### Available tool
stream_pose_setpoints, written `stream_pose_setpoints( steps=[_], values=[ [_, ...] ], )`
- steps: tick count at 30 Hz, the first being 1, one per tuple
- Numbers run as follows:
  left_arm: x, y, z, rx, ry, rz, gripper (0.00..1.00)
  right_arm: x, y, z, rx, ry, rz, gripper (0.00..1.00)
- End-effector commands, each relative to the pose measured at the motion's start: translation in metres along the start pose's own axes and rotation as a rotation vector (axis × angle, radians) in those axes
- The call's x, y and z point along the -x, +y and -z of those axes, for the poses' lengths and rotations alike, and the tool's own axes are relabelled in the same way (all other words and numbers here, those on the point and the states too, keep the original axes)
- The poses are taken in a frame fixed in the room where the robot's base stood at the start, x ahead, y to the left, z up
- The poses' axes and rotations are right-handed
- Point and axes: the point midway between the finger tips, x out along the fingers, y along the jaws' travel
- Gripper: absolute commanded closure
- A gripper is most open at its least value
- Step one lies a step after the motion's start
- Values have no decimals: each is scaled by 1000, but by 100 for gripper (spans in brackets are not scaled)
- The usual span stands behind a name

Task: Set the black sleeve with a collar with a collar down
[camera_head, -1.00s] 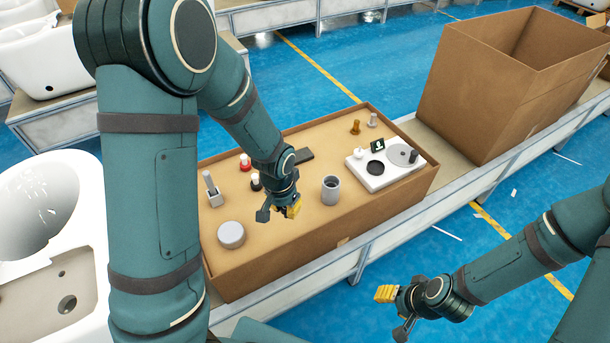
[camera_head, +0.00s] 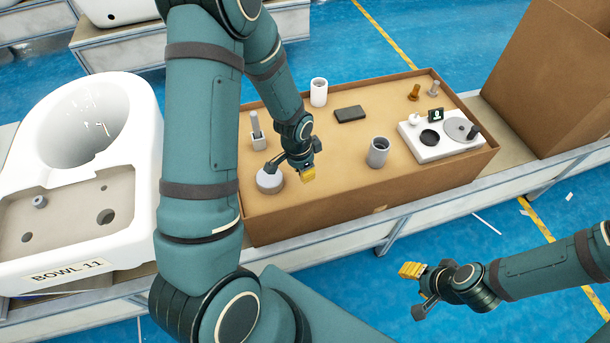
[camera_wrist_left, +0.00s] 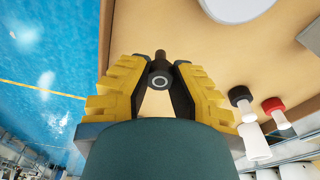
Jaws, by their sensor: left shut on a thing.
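The black sleeve with a collar (camera_wrist_left: 160,78) shows in the left wrist view, clasped between the yellow-padded fingers of my left gripper (camera_wrist_left: 158,88), its round opening facing the camera. In the head view my left gripper (camera_head: 308,173) is over the front left part of the cardboard tray (camera_head: 335,217), right of a round grey-white piece (camera_head: 270,181). The sleeve cannot be made out there. Whether it touches the tray floor cannot be told. My right gripper (camera_head: 413,288) is out over the floor in front of the conveyor; its finger gap is unclear.
The tray holds a grey cup (camera_head: 378,151), a white cup (camera_head: 319,92), a dark block (camera_head: 350,114) and a white board (camera_head: 416,147) with fittings. Red-topped (camera_wrist_left: 274,106) and black-topped (camera_wrist_left: 240,97) pieces stand near my left gripper. A toilet bowl (camera_head: 140,150) is left.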

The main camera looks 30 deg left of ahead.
Motion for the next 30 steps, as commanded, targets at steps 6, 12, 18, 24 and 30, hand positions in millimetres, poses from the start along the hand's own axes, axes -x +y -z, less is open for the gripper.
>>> stream_pose_setpoints(
  steps=[6,12,18,24,30],
  values=[
    [-30,0,-4,0,-3,-1,100,-9,3,1,1,5,0,53],
    [-32,0,-4,1,0,0,100,-9,3,1,1,5,0,53],
    [-36,0,-4,1,0,0,100,-12,4,1,1,6,0,53],
    [-35,0,-4,1,0,0,57,-11,4,2,1,6,0,53],
    [-34,0,-4,1,0,0,57,-11,4,2,1,6,0,53]
  ],
)
